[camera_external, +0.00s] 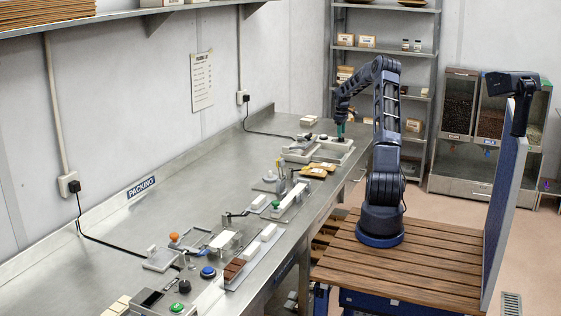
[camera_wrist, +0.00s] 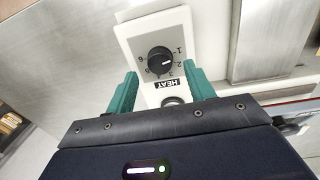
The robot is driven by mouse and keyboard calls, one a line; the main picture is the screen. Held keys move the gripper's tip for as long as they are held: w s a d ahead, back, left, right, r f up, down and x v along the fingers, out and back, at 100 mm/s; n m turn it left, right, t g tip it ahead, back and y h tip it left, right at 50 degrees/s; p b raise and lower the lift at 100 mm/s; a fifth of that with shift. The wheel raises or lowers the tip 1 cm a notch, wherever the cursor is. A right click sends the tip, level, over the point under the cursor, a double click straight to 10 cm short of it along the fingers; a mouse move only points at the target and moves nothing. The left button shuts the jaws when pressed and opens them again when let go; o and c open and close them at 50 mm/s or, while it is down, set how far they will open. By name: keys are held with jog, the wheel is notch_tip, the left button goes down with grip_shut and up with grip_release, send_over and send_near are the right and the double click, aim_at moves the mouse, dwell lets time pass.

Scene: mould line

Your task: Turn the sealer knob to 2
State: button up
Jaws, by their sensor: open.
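The sealer's black round knob (camera_wrist: 160,61) shows in the wrist view on a white panel (camera_wrist: 133,38), with numbers around it and a HEAT label below. A small light mark on the knob's right side seems to face the 2, but it is too small to be sure. My gripper (camera_wrist: 162,78) is open, its two teal fingers to the left and right of the knob, a little below it in the picture. I cannot tell whether they touch the panel. In the external view my gripper (camera_external: 341,132) is over the sealer (camera_external: 330,150) at the bench's far end; the knob is hidden there.
A second dark round part (camera_wrist: 173,101) sits below the HEAT label, partly hidden by my gripper. Yellow packets (camera_external: 315,171) lie in front of the sealer on the steel bench (camera_external: 190,205). A shelf rack (camera_external: 425,60) stands behind my arm.

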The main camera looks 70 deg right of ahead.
aim_at(341, 139)
jog(key=shift+f, duration=1.45)
jog(key=c, duration=1)
jog(key=shift+o, duration=0.2)
jog(key=shift+m, duration=0.3)
jog(key=m, duration=0.3)
jog(key=shift+w, duration=0.1)
jog(key=shift+d+m, duration=0.1)
jog(key=shift+m, duration=1.9)
